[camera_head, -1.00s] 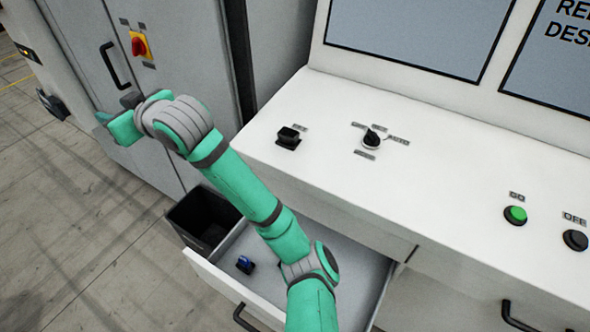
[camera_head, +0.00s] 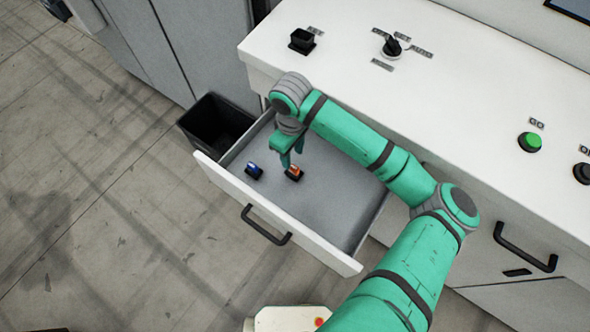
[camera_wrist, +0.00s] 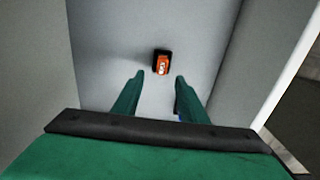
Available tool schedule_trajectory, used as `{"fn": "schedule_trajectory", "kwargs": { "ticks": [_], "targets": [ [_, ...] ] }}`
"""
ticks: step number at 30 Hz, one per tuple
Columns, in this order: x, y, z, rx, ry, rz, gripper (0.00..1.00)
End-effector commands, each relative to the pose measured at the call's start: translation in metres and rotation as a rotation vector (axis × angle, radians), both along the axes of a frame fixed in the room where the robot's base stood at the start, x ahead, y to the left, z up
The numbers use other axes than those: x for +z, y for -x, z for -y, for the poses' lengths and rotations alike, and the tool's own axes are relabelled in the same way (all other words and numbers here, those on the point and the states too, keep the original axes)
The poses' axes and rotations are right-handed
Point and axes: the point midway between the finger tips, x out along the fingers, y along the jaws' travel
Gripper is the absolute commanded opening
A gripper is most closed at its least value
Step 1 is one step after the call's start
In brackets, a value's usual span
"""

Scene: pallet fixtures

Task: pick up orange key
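The orange key (camera_head: 294,173) with a black base lies on the floor of the open drawer (camera_head: 318,222). In the wrist view the orange key (camera_wrist: 161,64) shows just beyond my fingertips, roughly centred between them. My gripper (camera_head: 291,163) reaches down into the drawer at the key. In the wrist view my gripper (camera_wrist: 159,73) is open, its two green fingers apart with nothing between the tips. I cannot tell the exact height of the fingertips above the key.
A blue key (camera_head: 254,171) lies left of the orange one in the drawer. A black bin (camera_head: 214,122) stands left of the drawer. The white console (camera_head: 470,120) overhangs behind, with a black key socket (camera_head: 302,41), a selector knob (camera_head: 392,46) and a green button (camera_head: 530,142).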

Motion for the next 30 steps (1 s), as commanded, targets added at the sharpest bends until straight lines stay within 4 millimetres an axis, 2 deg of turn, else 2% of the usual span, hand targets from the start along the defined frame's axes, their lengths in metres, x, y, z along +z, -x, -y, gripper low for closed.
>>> {"fn": "schedule_trajectory", "kwargs": {
  "ticks": [3, 11, 19, 29, 30],
  "targets": [
    [-0.015, 0.000, 0.000, 0.001, -0.001, 0.000, 0.39],
    [-0.032, 0.001, 0.000, 0.000, -0.002, 0.001, 0.39],
    [-0.068, 0.004, 0.001, -0.001, -0.003, 0.001, 0.39],
    [-0.074, 0.004, 0.000, 0.000, -0.003, 0.003, 0.39],
    [-0.074, 0.004, 0.000, 0.000, -0.003, 0.003, 0.29]
  ]
}}
